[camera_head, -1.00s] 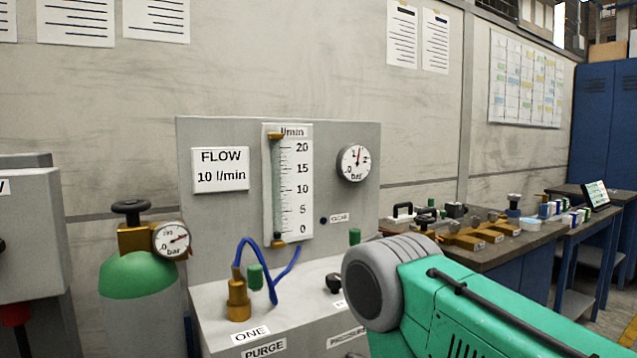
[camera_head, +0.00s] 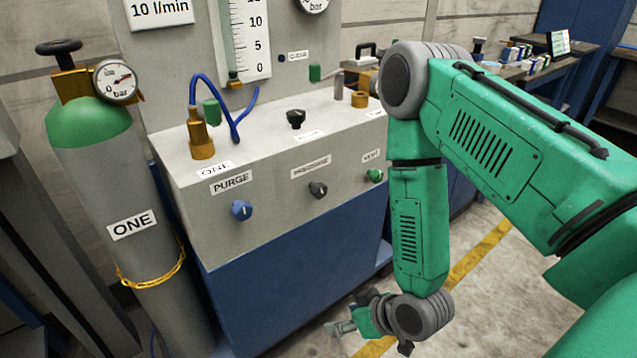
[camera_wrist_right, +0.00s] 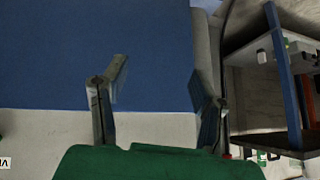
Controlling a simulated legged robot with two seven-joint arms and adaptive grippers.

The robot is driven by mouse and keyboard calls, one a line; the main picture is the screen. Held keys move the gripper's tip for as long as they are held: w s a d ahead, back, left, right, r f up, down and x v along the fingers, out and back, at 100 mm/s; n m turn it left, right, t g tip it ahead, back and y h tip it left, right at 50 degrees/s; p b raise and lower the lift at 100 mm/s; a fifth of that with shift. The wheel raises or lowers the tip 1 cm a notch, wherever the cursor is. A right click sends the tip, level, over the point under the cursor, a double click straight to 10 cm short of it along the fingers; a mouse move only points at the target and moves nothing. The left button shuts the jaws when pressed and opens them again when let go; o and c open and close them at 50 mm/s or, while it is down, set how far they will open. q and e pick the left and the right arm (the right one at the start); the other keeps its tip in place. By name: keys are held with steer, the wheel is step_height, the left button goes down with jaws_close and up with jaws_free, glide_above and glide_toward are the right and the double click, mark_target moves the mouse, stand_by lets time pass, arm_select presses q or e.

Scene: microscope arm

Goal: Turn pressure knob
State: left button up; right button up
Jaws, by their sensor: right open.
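A dark knob (camera_head: 318,189) sits in the middle of the grey bench's front face, under a label (camera_head: 310,166) too blurred to read surely; it seems to be the pressure knob. My right gripper (camera_head: 340,328) hangs low in front of the bench, well below and apart from the knobs. In the right wrist view, my right gripper's two fingers (camera_wrist_right: 160,100) are spread and empty, with the blue lower panel (camera_wrist_right: 110,50) beyond them. No knob is recognisable in that view. My left gripper is not in view.
A blue knob (camera_head: 241,210) under PURGE and a green knob (camera_head: 375,175) flank the dark one. A black knob (camera_head: 296,119) stands on the bench top. A gas cylinder (camera_head: 130,190) with a gauge (camera_head: 116,80) stands left. Open floor (camera_head: 480,320) lies right.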

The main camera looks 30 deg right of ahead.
steer(key=w+d+r+t, duration=0.5)
steer(key=w+r+t, duration=0.1)
steer(key=w+r, duration=0.15)
steer(key=t+h, duration=0.1)
steer(key=t, duration=0.3)
glide_toward(323, 192)
steer(key=shift+m, duration=0.4)
steer(key=w+b, duration=0.1)
steer(key=w, duration=0.5)
steer(key=w+a+b, duration=0.1)
steer(key=w, duration=0.3)
steer(key=shift+f+b, duration=0.2)
steer(key=shift+b, duration=0.1)
steer(key=shift+w, duration=0.5)
steer(key=shift+a+r, duration=0.1)
steer(key=c, duration=1.2)
